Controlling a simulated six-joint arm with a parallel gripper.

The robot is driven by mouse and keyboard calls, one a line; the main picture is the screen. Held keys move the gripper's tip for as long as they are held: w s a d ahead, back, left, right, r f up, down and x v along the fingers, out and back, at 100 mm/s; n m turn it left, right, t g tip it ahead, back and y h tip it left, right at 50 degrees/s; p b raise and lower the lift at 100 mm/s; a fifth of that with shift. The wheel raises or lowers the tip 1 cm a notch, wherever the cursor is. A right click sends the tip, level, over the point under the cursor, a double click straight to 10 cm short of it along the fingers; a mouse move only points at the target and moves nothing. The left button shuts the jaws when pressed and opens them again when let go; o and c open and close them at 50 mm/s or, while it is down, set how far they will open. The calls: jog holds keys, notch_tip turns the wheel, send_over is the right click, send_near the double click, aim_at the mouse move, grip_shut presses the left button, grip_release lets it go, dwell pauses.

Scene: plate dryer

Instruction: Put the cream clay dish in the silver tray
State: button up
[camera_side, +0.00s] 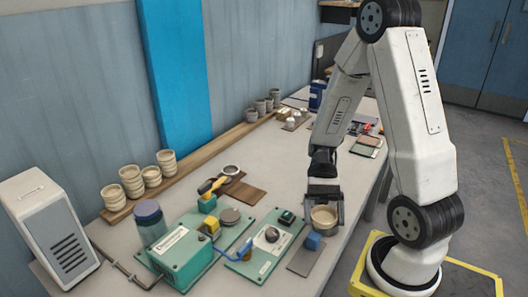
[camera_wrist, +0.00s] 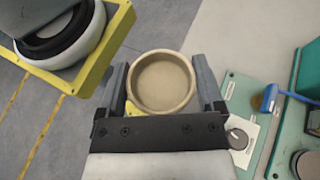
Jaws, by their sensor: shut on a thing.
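The cream clay dish (camera_side: 325,217) is a round, shallow bowl near the table's right edge in the side view. My gripper (camera_side: 324,204) is shut on it, with a finger on each side. In the wrist view the dish (camera_wrist: 162,82) sits upright and looks empty between the two grey fingers of my gripper (camera_wrist: 161,76). Whether it touches the table is hard to tell. No clear silver tray can be picked out; a flat grey plate (camera_side: 301,265) lies just in front of the dish, with a blue block (camera_side: 313,241) at it.
Green device boards (camera_side: 262,250) and a teal box (camera_side: 183,255) stand left of my gripper. Stacked cream cups (camera_side: 130,177) line a wooden shelf at the wall. A brown board (camera_side: 243,194) lies mid-table. Bare table (camera_side: 275,165) shows behind them. The floor drops away at right.

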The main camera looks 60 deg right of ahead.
jog(key=s+d+n+g+h, duration=0.4)
jog(key=d+n+g+h, duration=0.3)
jog(key=d+n+h, duration=0.65)
jog(key=w+d+r+n+t+h, duration=0.3)
jog(key=w+d+n+t+h, duration=0.1)
jog(key=w+n+t+h, duration=0.3)
jog(key=w+d+r+n+t+h, duration=0.3)
jog(key=w+d+n+t+h, duration=0.25)
jog(key=n, duration=0.45)
notch_tip(320, 180, down, 13)
jog(key=shift+a+r+t+y, duration=0.2)
jog(key=shift+a+t+y, duration=0.15)
jog(key=shift+t, duration=0.1)
jog(key=shift+f, duration=0.15)
jog(key=shift+f, duration=3.35)
jog(key=shift+f, duration=0.45)
jog(key=o, duration=1)
